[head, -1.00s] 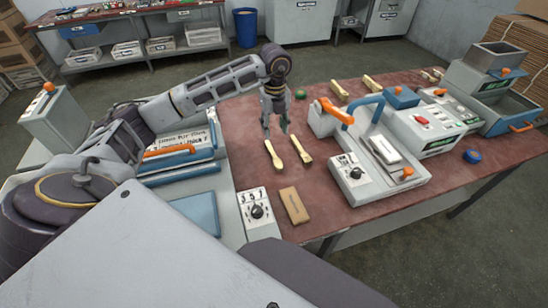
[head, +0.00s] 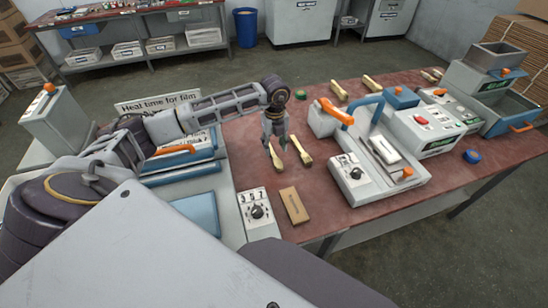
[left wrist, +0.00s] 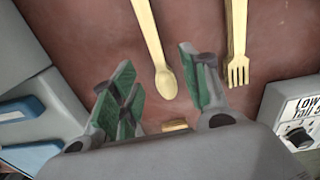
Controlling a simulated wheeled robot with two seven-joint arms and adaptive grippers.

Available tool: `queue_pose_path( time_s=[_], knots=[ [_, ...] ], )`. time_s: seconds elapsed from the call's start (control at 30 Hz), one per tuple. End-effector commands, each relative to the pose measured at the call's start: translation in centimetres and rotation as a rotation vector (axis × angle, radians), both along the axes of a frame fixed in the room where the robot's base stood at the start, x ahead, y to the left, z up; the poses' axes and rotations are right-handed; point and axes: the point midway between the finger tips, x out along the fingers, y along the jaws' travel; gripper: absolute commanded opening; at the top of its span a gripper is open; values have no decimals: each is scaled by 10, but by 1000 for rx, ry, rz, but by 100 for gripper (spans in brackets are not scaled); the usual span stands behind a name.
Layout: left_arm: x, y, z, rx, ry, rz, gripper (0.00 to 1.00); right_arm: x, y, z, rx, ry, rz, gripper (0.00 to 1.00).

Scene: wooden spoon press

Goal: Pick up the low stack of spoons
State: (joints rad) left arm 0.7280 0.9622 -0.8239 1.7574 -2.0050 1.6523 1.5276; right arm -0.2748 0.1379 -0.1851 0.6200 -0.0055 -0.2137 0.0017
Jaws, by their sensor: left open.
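A pale wooden spoon stack (left wrist: 158,62) lies on the red-brown table, its bowl end between the fingers of my left gripper (left wrist: 160,98) in the left wrist view. How many spoons it holds cannot be told. My left gripper is open and points down above it, not visibly touching it. In the head view the left gripper (head: 275,147) partly hides the spoon stack (head: 277,161). A pale fork or fork stack (left wrist: 237,50) lies to the right, outside the fingers; it also shows in the head view (head: 303,153). My right gripper is not in view.
A press with an orange handle (head: 340,112) stands to the right. A wooden block (head: 294,206) and a dial box (head: 257,208) lie nearer. Other pale pieces (head: 340,90) and a green round thing (head: 300,94) are farther back. A grey machine with blue bars (head: 184,162) stands left.

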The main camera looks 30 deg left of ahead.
Motion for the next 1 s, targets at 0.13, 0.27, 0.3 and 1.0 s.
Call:
queue_pose_path(
  time_s=[0.13, 0.27, 0.3, 1.0],
  knots=[
    [0, 0, -1, 0, 0, 0, 46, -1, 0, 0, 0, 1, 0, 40],
    [0, 0, -1, 0, 0, 0, 46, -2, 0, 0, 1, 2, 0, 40],
    [0, 0, -1, 0, 0, 0, 46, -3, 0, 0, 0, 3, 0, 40],
    [1, 3, -52, 0, 1, 0, 46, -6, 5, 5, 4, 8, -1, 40]
  ],
)
